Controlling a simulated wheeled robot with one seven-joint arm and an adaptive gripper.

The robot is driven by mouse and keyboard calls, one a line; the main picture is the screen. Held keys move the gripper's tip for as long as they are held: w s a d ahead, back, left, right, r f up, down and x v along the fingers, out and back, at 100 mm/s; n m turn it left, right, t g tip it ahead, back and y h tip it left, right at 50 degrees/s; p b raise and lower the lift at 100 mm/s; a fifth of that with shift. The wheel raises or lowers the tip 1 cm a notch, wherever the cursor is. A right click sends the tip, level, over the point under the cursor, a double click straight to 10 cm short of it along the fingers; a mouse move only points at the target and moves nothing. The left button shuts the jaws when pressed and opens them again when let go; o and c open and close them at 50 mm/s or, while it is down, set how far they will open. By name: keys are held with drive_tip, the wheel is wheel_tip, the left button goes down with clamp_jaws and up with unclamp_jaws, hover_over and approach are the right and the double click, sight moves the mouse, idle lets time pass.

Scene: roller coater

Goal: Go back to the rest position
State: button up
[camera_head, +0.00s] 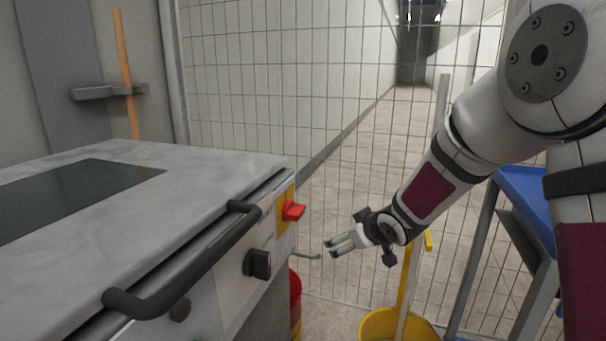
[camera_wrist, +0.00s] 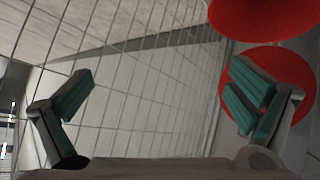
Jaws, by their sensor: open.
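My gripper (camera_head: 330,246) is at the end of my arm, to the right of the grey machine (camera_head: 215,165), and points left toward its side. In the wrist view my gripper (camera_wrist: 160,100) has its two green-padded fingers wide apart with nothing between them. The red knob (camera_head: 293,210) on its yellow plate (camera_head: 285,205) is a little above and left of the fingertips, with a gap between. In the wrist view two red round shapes lie at the upper right, partly behind the right finger; I cannot tell exactly which parts they are.
A black knob (camera_head: 257,264) and a dark bar handle (camera_head: 190,265) stick out from the machine's front. A wire mesh fence (camera_head: 290,80) stands behind. A yellow bucket (camera_head: 375,325) and a red container (camera_head: 295,288) are below my gripper. A blue-topped cart (camera_head: 525,190) is at right.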

drive_tip(key=s+d+r+m+g+h, duration=0.1)
drive_tip(key=s+d+r+m+h, duration=0.15)
drive_tip(key=s, duration=0.45)
drive_tip(key=s+d+r+m+g+h, duration=0.15)
drive_tip(key=s+d+r, duration=0.25)
drive_tip(key=s, duration=0.4)
drive_tip(key=s+d+r+m+g+h, duration=0.1)
drive_tip(key=s+d+r+g, duration=0.15)
drive_tip(key=s, duration=0.45)
drive_tip(key=s+a+r+m+g+y+p, duration=0.2)
drive_tip(key=s+g, duration=0.3)
drive_tip(key=s, duration=2.4)
wheel_tip(320, 180, up, 39)
drive_tip(key=t+p, duration=0.4)
drive_tip(key=p, duration=3.3)
drive_tip(key=shift+w, duration=0.15)
drive_tip(key=shift+f, duration=0.1)
drive_tip(key=shift+c, duration=0.2)
